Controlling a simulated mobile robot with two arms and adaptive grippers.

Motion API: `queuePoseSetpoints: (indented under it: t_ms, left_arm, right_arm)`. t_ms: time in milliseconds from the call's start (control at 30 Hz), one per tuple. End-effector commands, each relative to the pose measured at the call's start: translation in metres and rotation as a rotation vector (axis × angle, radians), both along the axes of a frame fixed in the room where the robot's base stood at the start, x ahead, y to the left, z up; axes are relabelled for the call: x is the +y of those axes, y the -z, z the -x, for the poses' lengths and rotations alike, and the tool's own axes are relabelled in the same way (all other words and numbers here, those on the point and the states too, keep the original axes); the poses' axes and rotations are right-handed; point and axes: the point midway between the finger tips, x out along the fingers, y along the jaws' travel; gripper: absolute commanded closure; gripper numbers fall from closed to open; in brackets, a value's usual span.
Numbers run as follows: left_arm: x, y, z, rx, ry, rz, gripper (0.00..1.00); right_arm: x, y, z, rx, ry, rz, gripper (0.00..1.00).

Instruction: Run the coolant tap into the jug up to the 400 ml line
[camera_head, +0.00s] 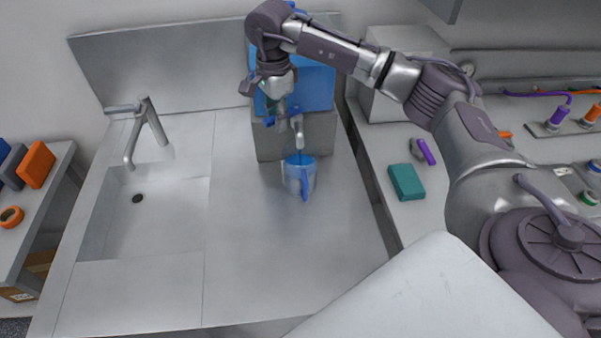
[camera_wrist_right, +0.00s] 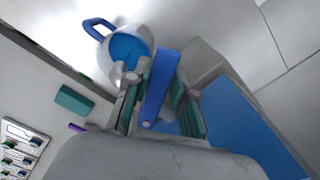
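The coolant tap (camera_head: 298,132) sticks out from the front of a blue tank (camera_head: 312,88) on a grey block. Its blue lever (camera_wrist_right: 160,88) shows in the right wrist view. My right gripper (camera_head: 274,112) is at the tap, its fingers on both sides of the lever and seemingly shut on it. The clear jug (camera_head: 293,181) with a blue handle stands upright under the spout. Blue coolant (camera_wrist_right: 127,48) shows inside the jug in the wrist view. The 400 ml line cannot be made out. My left gripper is not in view.
A sink (camera_head: 150,225) with a faucet (camera_head: 146,125) lies to the left. The counter in front of the jug is clear. A teal block (camera_head: 406,181) and a purple-handled item (camera_head: 424,151) lie on the right-hand bench, below my right arm.

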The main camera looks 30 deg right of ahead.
Motion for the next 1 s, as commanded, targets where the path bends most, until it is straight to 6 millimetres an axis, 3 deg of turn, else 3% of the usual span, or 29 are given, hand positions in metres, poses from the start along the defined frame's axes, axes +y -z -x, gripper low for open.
queuePoseSetpoints:
  t_ms: [167, 500, 1000]
  left_arm:
    - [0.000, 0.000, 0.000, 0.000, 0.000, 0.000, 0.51]
    - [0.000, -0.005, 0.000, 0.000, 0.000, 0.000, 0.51]
    - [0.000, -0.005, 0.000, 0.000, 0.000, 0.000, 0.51]
  right_arm:
    - [0.000, 0.000, -0.001, 0.000, 0.017, 0.000, 0.76]
    - [-0.006, -0.001, -0.023, 0.000, 0.458, 0.000, 0.76]
    - [-0.007, 0.000, -0.027, -0.001, 0.464, 0.000, 0.76]
